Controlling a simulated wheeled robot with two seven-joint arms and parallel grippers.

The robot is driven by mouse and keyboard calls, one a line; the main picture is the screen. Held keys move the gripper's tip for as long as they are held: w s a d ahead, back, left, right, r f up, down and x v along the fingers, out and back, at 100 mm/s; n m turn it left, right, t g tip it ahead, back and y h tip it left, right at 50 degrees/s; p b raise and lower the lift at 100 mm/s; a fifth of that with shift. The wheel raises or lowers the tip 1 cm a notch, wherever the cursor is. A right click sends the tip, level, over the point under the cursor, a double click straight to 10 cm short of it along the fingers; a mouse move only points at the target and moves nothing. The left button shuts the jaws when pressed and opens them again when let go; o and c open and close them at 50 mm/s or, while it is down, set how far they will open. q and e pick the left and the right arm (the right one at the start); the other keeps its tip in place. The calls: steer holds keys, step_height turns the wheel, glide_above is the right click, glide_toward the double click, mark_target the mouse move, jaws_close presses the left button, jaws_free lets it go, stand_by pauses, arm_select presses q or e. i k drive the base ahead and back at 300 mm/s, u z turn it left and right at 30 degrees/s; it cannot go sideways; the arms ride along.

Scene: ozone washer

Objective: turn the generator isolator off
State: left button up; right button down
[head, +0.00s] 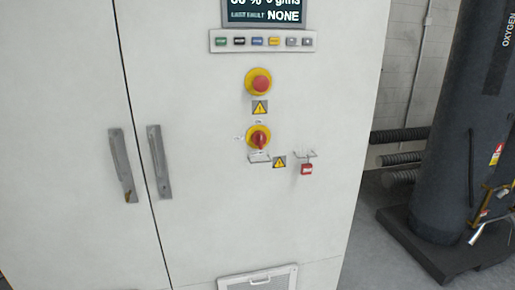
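The generator isolator (259,139) is a red rotary handle on a yellow round plate, on the right door of a white cabinet (200,210). Its red handle looks roughly upright; the small lettering around it is too small to read. A small bracket sits just below it. A red padlock (307,169) hangs from a hook to the right of the isolator, apart from it. A red emergency-stop button (261,84) on a yellow base is above. Neither of my grippers shows in the head view.
A display (264,12) reading "LAST FAULT NONE" and a row of buttons (262,41) are above. Two door handles (159,162) are at left, a vent (258,279) below. A dark oxygen cylinder (450,130) stands on a black base at right. The space before the cabinet looks clear.

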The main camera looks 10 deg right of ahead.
mark_target(259, 138)
steer(key=z, duration=0.1)
steer(key=k, duration=0.45)
steer(key=u, duration=0.95)
steer(key=i, duration=1.45)
steer(key=z, duration=1)
